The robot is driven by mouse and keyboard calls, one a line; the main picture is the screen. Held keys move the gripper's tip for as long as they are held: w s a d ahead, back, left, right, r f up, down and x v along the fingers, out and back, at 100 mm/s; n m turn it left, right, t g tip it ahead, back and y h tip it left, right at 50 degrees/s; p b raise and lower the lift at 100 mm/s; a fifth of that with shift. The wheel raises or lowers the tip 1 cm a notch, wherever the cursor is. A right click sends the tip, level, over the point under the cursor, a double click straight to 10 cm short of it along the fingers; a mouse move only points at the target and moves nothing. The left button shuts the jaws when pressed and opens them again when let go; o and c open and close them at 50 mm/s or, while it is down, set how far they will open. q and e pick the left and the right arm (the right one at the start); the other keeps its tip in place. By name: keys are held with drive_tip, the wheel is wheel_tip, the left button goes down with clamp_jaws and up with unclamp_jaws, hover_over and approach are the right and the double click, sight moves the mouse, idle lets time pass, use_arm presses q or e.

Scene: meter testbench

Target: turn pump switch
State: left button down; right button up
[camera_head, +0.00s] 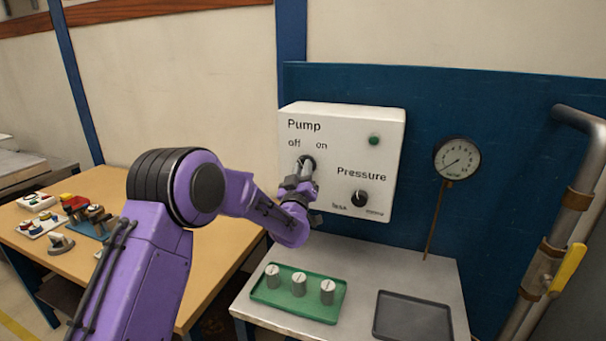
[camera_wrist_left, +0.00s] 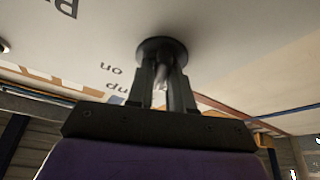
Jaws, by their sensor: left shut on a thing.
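The white pump control box (camera_head: 345,125) is mounted on the blue panel, with "Pump", "off", "on" and "Pressure" printed on it. My left gripper (camera_head: 303,175) is at the pump switch (camera_head: 308,161), below the off and on labels. In the left wrist view the fingers of my left gripper (camera_wrist_left: 168,88) are shut on the dark round pump switch (camera_wrist_left: 162,48), close to the white face. The fingers hide most of the switch lever, so I cannot tell its exact setting. My right gripper is not in view.
A black pressure knob (camera_head: 359,198) and a green lamp (camera_head: 374,140) are on the box. A gauge (camera_head: 457,159) stands to the right. Below, a green tray (camera_head: 262,297) holds three metal weights beside an empty dark tray (camera_head: 413,316). Pipes with a yellow lever (camera_head: 569,268) are at the far right.

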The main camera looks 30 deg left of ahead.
use_arm(q)
drive_tip(key=shift+f+m+t+h+b, duration=0.1)
drive_tip(key=shift+m+t+h+b, duration=0.15)
drive_tip(key=shift+m+h+b, duration=1.75)
drive_tip(key=shift+r+m+t+h+b, duration=0.1)
drive_tip(key=shift+m+t+h+b, duration=0.45)
drive_tip(key=shift+m, duration=2.65)
drive_tip(key=shift+f+m+h+b, duration=0.1)
drive_tip(key=shift+m+h+b, duration=1.5)
drive_tip(key=shift+m, duration=1.3)
drive_tip(key=c, duration=1.1)
unclamp_jaws()
drive_tip(key=shift+b, duration=0.3)
